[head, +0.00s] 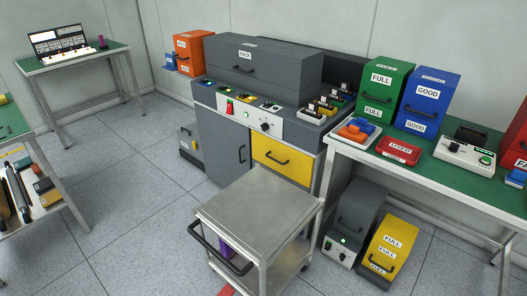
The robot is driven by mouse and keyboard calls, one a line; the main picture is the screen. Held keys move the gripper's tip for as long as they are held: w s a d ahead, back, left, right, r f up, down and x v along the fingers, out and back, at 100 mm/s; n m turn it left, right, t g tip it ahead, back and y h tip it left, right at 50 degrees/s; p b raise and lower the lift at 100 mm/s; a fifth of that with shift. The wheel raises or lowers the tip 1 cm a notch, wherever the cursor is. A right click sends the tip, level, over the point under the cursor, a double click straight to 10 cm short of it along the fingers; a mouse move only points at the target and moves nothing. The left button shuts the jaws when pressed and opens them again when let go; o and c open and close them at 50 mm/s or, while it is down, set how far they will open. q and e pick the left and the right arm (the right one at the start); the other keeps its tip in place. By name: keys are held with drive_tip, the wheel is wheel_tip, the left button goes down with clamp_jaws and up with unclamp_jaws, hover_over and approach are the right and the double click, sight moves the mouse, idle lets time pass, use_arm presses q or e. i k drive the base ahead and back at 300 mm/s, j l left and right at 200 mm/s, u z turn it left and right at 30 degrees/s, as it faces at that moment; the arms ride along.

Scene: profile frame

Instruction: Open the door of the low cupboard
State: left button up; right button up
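The low cupboard is the grey lower left part of the console in the middle of the head view. Its grey door (218,148) looks shut, with a dark upright handle (242,154) near its right edge. The cart covers the door's lower right part. Neither of my grippers is in view.
A metal cart (262,208) with a dark push handle (219,250) stands close in front of the console. A yellow drawer (283,161) is right of the door. A green-topped table (440,176) bears boxes at the right. Floor (130,190) left of the cart is clear.

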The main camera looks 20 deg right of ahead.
sight(226, 143)
drive_tip(key=i+j+z, duration=0.65)
drive_tip(key=i+j, duration=0.15)
drive_tip(key=j, duration=0.15)
